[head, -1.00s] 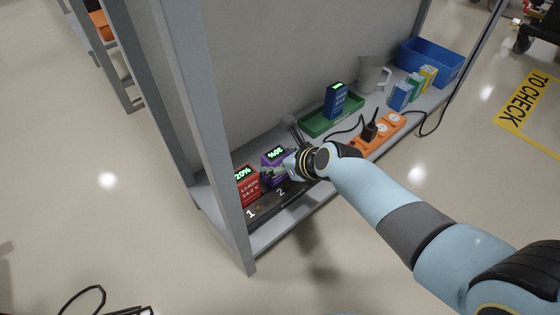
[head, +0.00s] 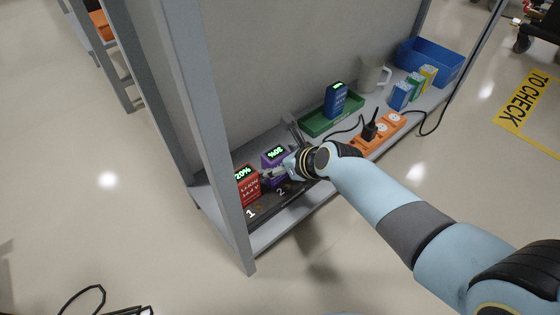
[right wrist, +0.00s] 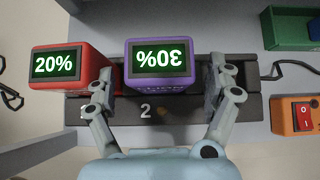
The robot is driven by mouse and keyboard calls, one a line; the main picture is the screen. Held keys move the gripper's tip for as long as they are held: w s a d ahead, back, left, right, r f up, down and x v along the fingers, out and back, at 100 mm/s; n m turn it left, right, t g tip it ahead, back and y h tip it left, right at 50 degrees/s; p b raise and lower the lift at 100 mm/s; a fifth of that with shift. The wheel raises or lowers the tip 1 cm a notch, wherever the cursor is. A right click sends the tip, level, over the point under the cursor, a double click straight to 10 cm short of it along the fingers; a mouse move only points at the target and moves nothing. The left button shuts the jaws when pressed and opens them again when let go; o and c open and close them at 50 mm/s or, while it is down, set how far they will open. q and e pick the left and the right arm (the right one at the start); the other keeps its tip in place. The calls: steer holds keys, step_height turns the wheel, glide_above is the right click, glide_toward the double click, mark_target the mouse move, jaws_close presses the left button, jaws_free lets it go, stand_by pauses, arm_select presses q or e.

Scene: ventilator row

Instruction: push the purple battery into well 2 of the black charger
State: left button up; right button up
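The purple battery (head: 274,154) stands at well 2 of the black charger (head: 265,208), its green readout upside down. In the right wrist view the purple battery (right wrist: 158,68) is just behind the number 2 of the charger (right wrist: 178,108); its seating depth cannot be told. My right gripper (right wrist: 160,78) is open, with one finger on each side of the purple battery. A gap shows at its right finger, and the left finger is between it and the red battery (right wrist: 68,66). The red battery, reading 20%, stands at well 1. My left gripper is not in view.
A shelf post (head: 205,130) rises left of the charger. Behind and right are a green tray (head: 318,127) with a blue battery (head: 336,100), an orange power strip (head: 390,128), a mug (head: 372,75), small boxes (head: 414,85) and a blue bin (head: 432,62).

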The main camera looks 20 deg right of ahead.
steer(key=shift+s, duration=0.1)
steer(key=v, duration=1.1)
steer(key=shift+s+r, duration=0.25)
steer(key=shift+r, duration=0.1)
